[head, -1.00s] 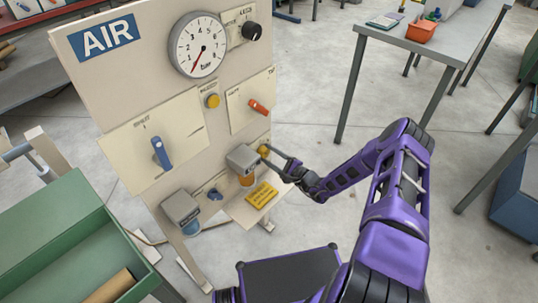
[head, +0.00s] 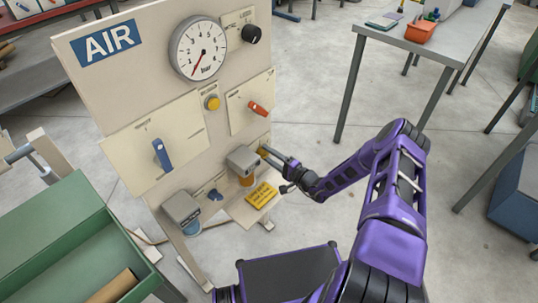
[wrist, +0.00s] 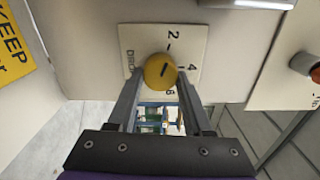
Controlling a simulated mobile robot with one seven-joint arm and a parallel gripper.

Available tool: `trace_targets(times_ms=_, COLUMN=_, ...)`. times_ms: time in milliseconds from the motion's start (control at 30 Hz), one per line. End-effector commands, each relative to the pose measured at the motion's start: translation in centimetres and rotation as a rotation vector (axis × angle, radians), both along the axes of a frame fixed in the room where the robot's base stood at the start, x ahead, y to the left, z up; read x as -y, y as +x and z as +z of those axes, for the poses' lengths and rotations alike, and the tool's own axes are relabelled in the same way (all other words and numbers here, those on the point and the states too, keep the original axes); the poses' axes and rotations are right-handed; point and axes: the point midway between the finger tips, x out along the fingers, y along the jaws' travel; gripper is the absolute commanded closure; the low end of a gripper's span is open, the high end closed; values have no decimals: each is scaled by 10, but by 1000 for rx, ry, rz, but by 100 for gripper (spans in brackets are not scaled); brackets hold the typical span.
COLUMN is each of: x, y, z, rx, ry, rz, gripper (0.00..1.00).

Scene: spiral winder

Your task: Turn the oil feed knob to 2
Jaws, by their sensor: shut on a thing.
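The oil feed knob is a round yellow knob (wrist: 160,71) with a dark pointer line, on a pale plate (wrist: 130,38) marked 2, 4 and 6. The line slants up and right in the wrist view, seemingly between the 2 and the 4. My gripper (wrist: 160,82) has one finger on each side of the knob and is shut on it. In the head view the knob (head: 263,151) shows as a small yellow spot at the panel's right edge, partly covered by my gripper (head: 268,154).
A yellow KEEP sign (head: 261,195) is below.

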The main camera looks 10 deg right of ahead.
Motion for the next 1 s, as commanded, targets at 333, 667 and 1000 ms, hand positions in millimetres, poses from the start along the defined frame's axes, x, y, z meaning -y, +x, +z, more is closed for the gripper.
trace_targets(times_ms=333, x=0, y=0, z=0, rx=5, ry=-9, rz=0, gripper=100)
trace_targets(times_ms=667, x=0, y=0, z=0, rx=5, ry=-7, rz=0, gripper=19)
trace_targets(times_ms=1000, x=6, y=-7, z=0, rx=4, ry=-7, rz=-1, gripper=19)
